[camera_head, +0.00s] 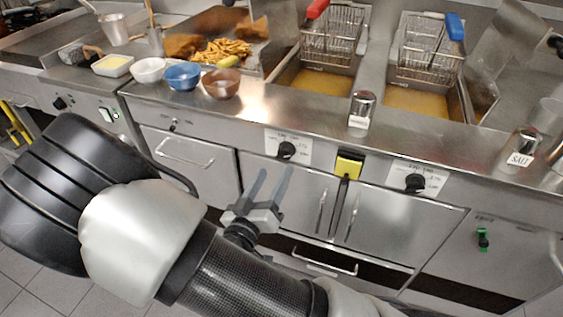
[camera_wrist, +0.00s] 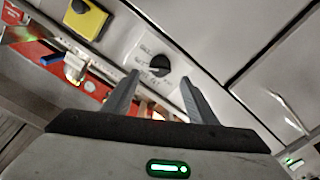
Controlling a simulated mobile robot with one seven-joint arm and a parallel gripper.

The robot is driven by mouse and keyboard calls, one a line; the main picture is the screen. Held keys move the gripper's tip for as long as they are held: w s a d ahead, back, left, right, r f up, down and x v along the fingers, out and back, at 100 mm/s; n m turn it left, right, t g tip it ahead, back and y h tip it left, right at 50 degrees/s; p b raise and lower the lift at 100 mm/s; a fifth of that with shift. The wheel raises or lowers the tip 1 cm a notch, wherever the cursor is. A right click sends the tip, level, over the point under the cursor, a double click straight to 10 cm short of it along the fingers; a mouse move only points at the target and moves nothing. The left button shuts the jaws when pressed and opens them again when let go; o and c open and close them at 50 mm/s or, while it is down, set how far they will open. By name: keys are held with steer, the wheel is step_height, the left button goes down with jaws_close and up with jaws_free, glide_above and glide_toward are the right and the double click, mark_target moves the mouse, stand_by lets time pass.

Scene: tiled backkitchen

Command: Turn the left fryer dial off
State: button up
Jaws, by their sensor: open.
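The left fryer dial (camera_head: 286,150) is a round black knob on a white label plate on the fryer front, below the left oil vat. In the wrist view the dial (camera_wrist: 159,66) lies ahead, between and beyond my fingertips. My gripper (camera_head: 270,174) is open, with two grey fingers pointing up at the panel just below and left of the dial. The fingers also show in the wrist view (camera_wrist: 160,80), apart and with nothing between them. I cannot tell exactly how far the fingertips are from the dial. The right fryer dial (camera_head: 415,183) is a similar black knob.
A yellow box (camera_head: 348,164) is on the panel between the dials. Cabinet doors with handles lie below. On the counter above stand a shaker (camera_head: 361,109), bowls (camera_head: 183,76) and fry baskets (camera_head: 331,38).

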mark_target(283, 157)
steer(key=b+x, duration=0.1)
steer(key=x, duration=0.5)
steer(key=shift+w+d, duration=0.1)
steer(key=shift+w, duration=0.2)
steer(key=c, duration=1)
